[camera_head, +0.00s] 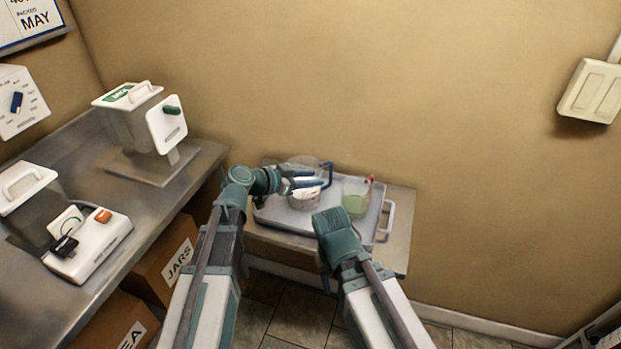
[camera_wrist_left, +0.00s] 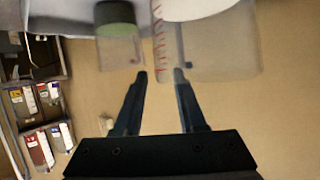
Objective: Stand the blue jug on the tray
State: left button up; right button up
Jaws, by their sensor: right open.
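The blue jug (camera_head: 304,165) is a clear jug with a blue handle and white contents. It looks upright over the left part of the pale grey tray (camera_head: 380,232); I cannot tell whether its base touches. My left gripper (camera_head: 318,183) is in front of it, fingers pointing right. In the left wrist view the fingers (camera_wrist_left: 162,73) are apart, and the blue jug's clear wall with red marks (camera_wrist_left: 215,50) is just beyond the tips. My right gripper (camera_head: 326,282) is low in front of the tray, mostly hidden by its own wrist.
A second clear jug with green liquid and a red handle (camera_head: 357,196) stands on the tray to the right. The tray lies on a small table (camera_head: 402,212) against the wall. A steel counter (camera_head: 85,150) with white-lidded machines is at the left, cardboard boxes (camera_head: 165,265) below.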

pick_arm(q)
jog(key=shift+r, duration=0.2)
jog(key=p+v, duration=0.5)
jog(key=v, duration=0.7)
jog(key=s+d+f+n+g+y, duration=0.2)
jog(key=s+d+f+g+y, duration=0.2)
jog(key=s+d+f+g, duration=0.45)
jog(key=s+a+f+n+y, duration=0.5)
jog(key=s+y, duration=0.3)
jog(key=s, duration=0.1)
jog(key=shift+n, duration=0.4)
jog(key=shift+s+t, duration=0.1)
jog(key=shift+t, duration=0.15)
